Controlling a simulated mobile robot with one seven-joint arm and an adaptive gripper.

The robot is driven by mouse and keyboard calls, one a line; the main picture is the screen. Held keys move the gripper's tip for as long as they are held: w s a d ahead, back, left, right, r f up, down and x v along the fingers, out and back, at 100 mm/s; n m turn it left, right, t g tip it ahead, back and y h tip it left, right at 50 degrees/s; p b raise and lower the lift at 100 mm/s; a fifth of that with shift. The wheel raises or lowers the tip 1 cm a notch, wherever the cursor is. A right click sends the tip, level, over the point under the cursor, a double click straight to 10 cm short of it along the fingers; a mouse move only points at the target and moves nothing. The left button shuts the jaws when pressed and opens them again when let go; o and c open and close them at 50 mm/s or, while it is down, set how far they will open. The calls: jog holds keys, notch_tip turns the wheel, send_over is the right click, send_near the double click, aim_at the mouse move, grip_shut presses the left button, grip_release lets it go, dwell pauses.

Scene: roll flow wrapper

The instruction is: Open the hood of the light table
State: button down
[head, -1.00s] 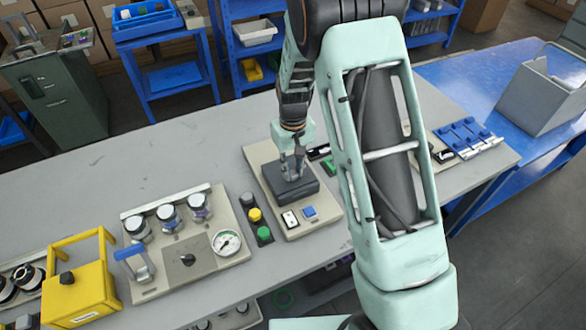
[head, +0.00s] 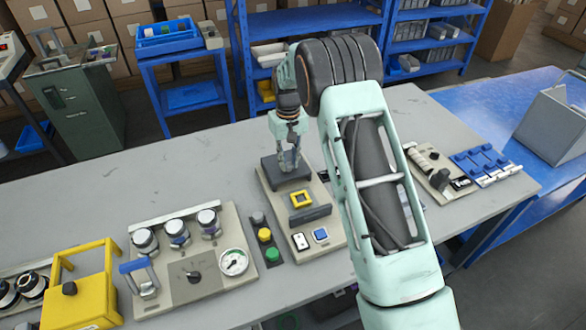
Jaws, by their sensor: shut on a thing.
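A button strip (head: 265,235) and a gauge panel (head: 215,278) stand left of the light table. A yellow frame box (head: 92,303) is at the far left. My arm covers the bench to the right, before a panel with blue clamps (head: 483,163). The bench's back left is clear.

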jog(key=shift+w+a, duration=0.1)
jog(key=shift+w, duration=0.1)
jog(key=c, duration=1.8)
grip_release()
jog(key=shift+o, duration=0.2)
jog(key=shift+r, duration=0.1)
notch_tip(320, 180, up, 12)
